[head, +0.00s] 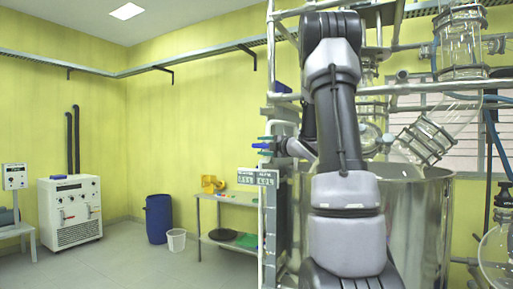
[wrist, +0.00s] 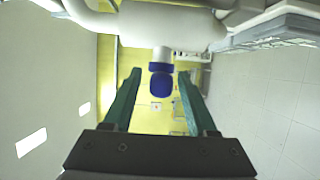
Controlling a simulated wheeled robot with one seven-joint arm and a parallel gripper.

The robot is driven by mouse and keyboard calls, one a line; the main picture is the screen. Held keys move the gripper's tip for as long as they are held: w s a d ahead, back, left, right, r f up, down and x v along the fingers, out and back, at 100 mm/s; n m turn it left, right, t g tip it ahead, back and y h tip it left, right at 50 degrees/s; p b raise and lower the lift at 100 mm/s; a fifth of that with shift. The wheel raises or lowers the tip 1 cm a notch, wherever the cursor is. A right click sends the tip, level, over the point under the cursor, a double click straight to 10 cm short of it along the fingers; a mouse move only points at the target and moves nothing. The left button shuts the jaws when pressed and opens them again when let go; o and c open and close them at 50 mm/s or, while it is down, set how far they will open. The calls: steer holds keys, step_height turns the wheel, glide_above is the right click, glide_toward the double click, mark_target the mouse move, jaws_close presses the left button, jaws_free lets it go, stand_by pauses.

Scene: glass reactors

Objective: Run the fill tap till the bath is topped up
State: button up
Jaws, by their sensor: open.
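The fill tap has a blue handle (head: 261,145), which also shows in the wrist view (wrist: 161,84) below a white pipe (wrist: 150,26). My gripper (wrist: 160,74) has green fingers, open on either side of the blue handle, with visible gaps. In the head view my gripper (head: 265,146) is small beside the frame, at the handle. The bath appears to be the large steel vessel (head: 425,225) behind my arm at right; its inside and water level are hidden. A small two-part display (head: 258,177) hangs below the tap; its digits are too small to read surely.
Glass reactor vessels (head: 461,45) and metal pipes crowd the right side. A steel table (head: 228,199) with a yellow device (head: 211,184) stands behind. A blue drum (head: 158,218), a white bucket (head: 176,239) and a white cabinet unit (head: 71,212) stand left. The floor at left is clear.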

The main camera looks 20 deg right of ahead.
mark_target(257, 147)
steer(key=shift+x, duration=2.05)
jaws_close()
steer(key=shift+g, duration=0.3)
steer(key=shift+f+n+g+h, duration=0.25)
steer(key=shift+n+g+h, duration=0.2)
steer(key=shift+g, duration=0.35)
steer(key=shift+s+d+f+n+g+h, duration=0.1)
steer(key=shift+f+n+g+h, duration=0.2)
steer(key=shift+g, duration=0.4)
steer(key=shift+s+d+f+n+g+h, duration=0.15)
steer(key=shift+g+h, duration=0.2)
steer(key=shift+g, duration=0.35)
steer(key=shift+w+a, duration=0.1)
